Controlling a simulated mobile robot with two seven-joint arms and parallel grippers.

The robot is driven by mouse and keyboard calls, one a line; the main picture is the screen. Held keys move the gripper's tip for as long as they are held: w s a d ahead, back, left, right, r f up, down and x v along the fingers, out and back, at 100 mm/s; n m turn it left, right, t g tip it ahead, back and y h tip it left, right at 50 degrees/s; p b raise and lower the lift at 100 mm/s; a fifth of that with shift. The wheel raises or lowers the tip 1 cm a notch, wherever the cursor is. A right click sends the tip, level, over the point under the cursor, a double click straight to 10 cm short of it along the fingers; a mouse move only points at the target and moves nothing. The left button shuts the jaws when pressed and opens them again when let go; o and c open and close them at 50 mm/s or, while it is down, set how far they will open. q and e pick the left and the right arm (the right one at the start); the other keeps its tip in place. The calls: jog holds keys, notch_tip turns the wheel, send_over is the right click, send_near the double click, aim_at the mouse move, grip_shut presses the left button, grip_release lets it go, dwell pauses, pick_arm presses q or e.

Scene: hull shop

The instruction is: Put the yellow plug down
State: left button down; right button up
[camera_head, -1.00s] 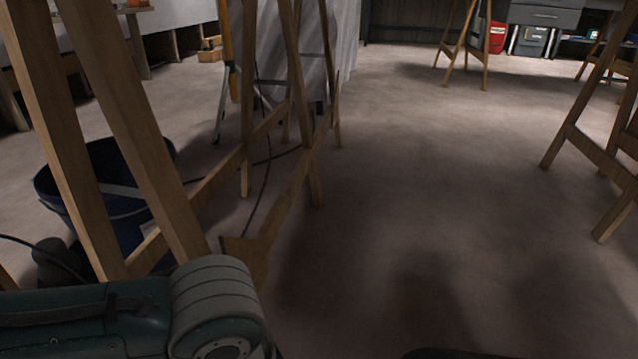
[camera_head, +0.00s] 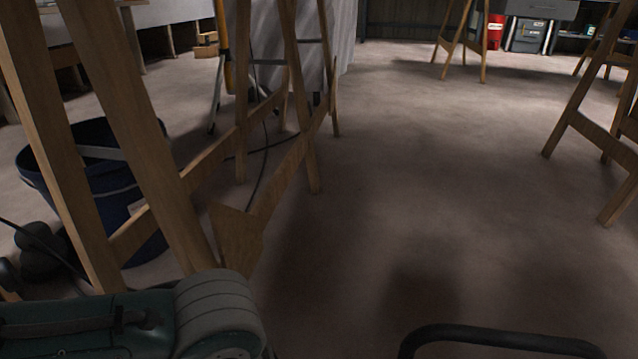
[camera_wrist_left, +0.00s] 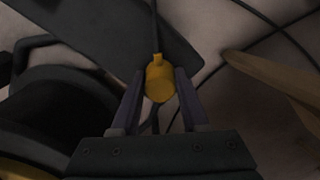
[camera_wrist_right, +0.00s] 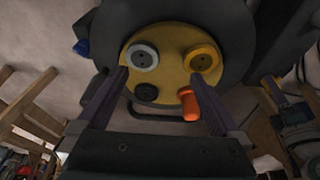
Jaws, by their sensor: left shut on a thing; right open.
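The yellow plug (camera_wrist_left: 158,82) is between the fingers of my left gripper (camera_wrist_left: 160,75) in the left wrist view, with a small tab at its top. My left gripper is shut on it. A dark cord runs up the picture behind the plug. My right gripper (camera_wrist_right: 166,76) is open and empty, facing a dark round body with a yellow face (camera_wrist_right: 172,75). That face carries a grey socket (camera_wrist_right: 142,57), a yellow socket (camera_wrist_right: 202,58), a dark round part (camera_wrist_right: 146,92) and an orange piece (camera_wrist_right: 189,103) sticking out. Neither gripper shows in the head view.
Wooden trestle legs (camera_head: 150,130) stand at left, with a blue bucket (camera_head: 110,190) behind them. A dark cable (camera_head: 262,180) lies on the floor. A black curved bar (camera_head: 500,338) is at bottom right. The floor (camera_head: 420,190) in the middle is clear. More trestles (camera_head: 585,130) stand at right.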

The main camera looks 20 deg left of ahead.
pick_arm(q)
jog(key=shift+f, duration=0.2)
pick_arm(e)
jog(key=shift+f, duration=0.1)
pick_arm(q)
jog(key=shift+c, duration=2)
grip_release()
jog(key=s+d+r+n+t+h+p, duration=0.15)
jog(key=r+p, duration=0.35)
jog(key=r, duration=0.5)
jog(key=s+d+r+t+h+p, duration=0.1)
jog(key=s+d+r+p, duration=0.15)
jog(key=r+p, duration=0.45)
jog(key=s+a+r+n+t+y+b, duration=0.1)
jog(key=s+a+r+n+y, duration=0.1)
jog(key=a+r, duration=0.5)
jog(key=shift+s+r+n+b, duration=0.2)
jog(key=shift+r+n+b, duration=0.15)
jog(key=shift+n, duration=0.1)
pick_arm(e)
notch_tip(320, 180, up, 10)
jog(key=shift+r, duration=0.2)
